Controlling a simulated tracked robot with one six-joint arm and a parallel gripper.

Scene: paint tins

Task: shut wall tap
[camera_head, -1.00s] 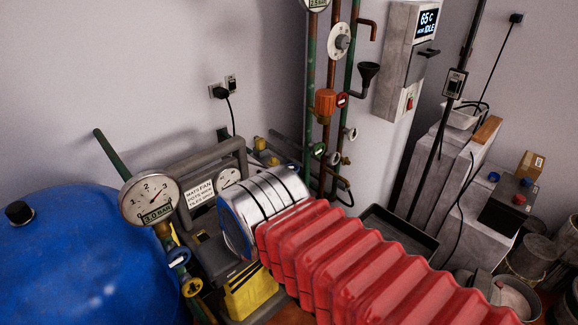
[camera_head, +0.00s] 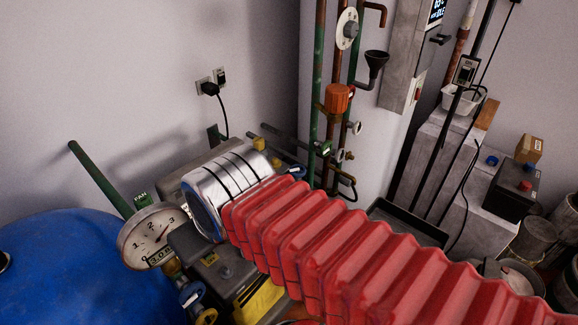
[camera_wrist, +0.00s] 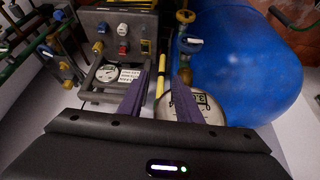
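The right finger overlaps a round pressure gauge (camera_wrist: 200,108). A blue-handled tap (camera_wrist: 190,45) is just beyond that finger. In the head view my fingertips are not clearly visible.
A blue tank (camera_head: 75,265) stands at the left, with the dial gauge (camera_head: 150,238) beside it. A grey machine (camera_wrist: 118,45) with coloured knobs is beyond my fingers. A black tray (camera_head: 410,225) and grey cabinets (camera_head: 445,170) stand right of the pipes.

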